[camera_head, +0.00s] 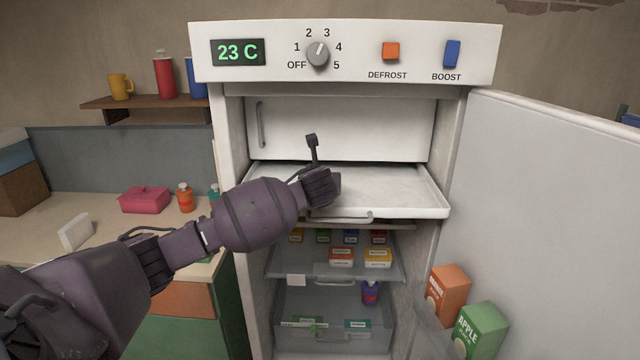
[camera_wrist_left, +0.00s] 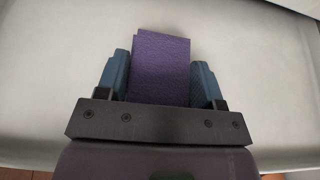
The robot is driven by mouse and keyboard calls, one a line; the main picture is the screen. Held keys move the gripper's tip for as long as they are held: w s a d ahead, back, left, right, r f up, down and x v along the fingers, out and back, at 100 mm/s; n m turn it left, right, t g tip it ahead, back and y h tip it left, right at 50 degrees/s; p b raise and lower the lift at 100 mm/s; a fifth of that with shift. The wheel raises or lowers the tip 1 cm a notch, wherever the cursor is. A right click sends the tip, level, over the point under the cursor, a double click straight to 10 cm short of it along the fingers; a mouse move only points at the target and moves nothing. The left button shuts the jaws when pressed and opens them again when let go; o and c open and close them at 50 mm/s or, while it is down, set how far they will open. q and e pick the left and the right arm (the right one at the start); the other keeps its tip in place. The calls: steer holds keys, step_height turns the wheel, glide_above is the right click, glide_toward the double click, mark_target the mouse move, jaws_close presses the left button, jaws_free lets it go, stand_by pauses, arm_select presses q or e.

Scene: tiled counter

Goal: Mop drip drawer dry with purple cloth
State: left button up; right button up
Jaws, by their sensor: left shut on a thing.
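The white drip drawer (camera_head: 405,188) is pulled out below the closed freezer door in the head view. Its pale floor also fills much of the left wrist view (camera_wrist_left: 50,90). My left gripper (camera_head: 322,187) reaches over the left part of the drawer. In the wrist view, its blue fingers are shut on the purple cloth (camera_wrist_left: 160,68), which sticks out ahead of them over the drawer floor. I cannot tell whether the cloth touches the floor, and no water is discernible. In the head view the cloth is hidden behind the gripper. My right gripper is not in view.
The white freezer door (camera_head: 345,128) is above the drawer. The fridge door (camera_head: 545,190) stands open at right, holding orange and green cartons (camera_head: 480,330). Shelves with small boxes lie below. A counter (camera_head: 110,215) with a pink box (camera_head: 145,200) is at left.

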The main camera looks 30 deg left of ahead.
arm_select(q)
steer(key=shift+r, duration=2.9)
steer(key=shift+r, duration=0.15)
steer(key=shift+r, duration=1.35)
steer(key=shift+f, duration=0.4)
steer(key=f, duration=0.1)
steer(key=d+f, duration=0.1)
steer(key=f, duration=0.1)
steer(key=shift+s+d+f, duration=0.1)
steer(key=shift+s+d, duration=0.15)
steer(key=shift+s+a+r, duration=0.15)
steer(key=shift+a+r, duration=0.4)
steer(key=shift+r, duration=0.05)
steer(key=shift+f, duration=2.9)
